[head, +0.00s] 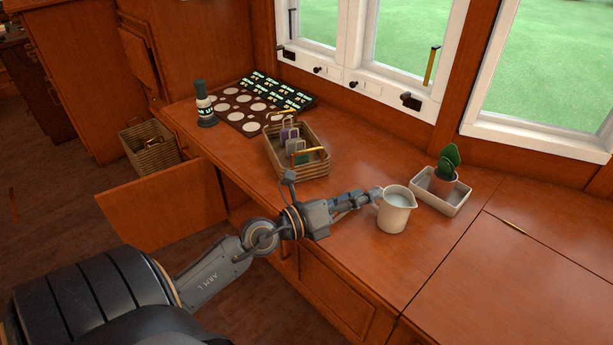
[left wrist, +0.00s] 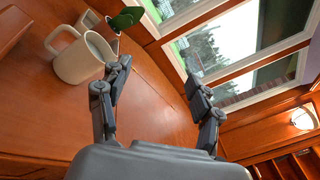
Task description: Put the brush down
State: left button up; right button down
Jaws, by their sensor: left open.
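I cannot make out a brush in either view. My left gripper (head: 362,198) reaches over the wooden counter (head: 345,245) from the left, its tips close beside a cream pitcher (head: 394,212). In the left wrist view the left gripper (left wrist: 158,85) has its two fingers spread, with nothing between them. The pitcher also shows there (left wrist: 80,60), upright and left of the fingers; I cannot tell whether a finger touches it. My right gripper is in neither view.
A wicker basket (head: 300,172) holding several small items stands behind the forearm. A dark bottle (head: 206,105) and a dark board with pale discs (head: 229,116) are farther back. The right counter is clear.

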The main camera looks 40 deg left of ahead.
pick_arm(q)
jog(key=s+a+r+n+t+y, duration=0.1)
jog(key=a+n+t+y, duration=0.15)
jog(key=n+y, duration=0.4)
jog(key=s+a+r+n+t+y, duration=0.1)
jog(key=s+a+r+n+y, duration=0.15)
jog(key=n, duration=0.75)
jog(key=s+a+f+n+g+y, duration=0.1)
jog(key=s+f+n+g+y, duration=0.15)
jog(key=f+n+g, duration=0.35)
jog(key=s+a+f+n+g+y, duration=0.1)
jog(key=s+f+n+g, duration=0.3)
jog(key=f, duration=0.5)
jog(key=s+d+f+n+g+h, duration=0.3)
jog(key=s+d+f+g+h, duration=0.3)
jog(key=s+d+f, duration=0.4)
jog(key=s+d+g, duration=0.1)
jog(key=s+d, duration=0.2)
jog(key=shift+f, duration=0.3)
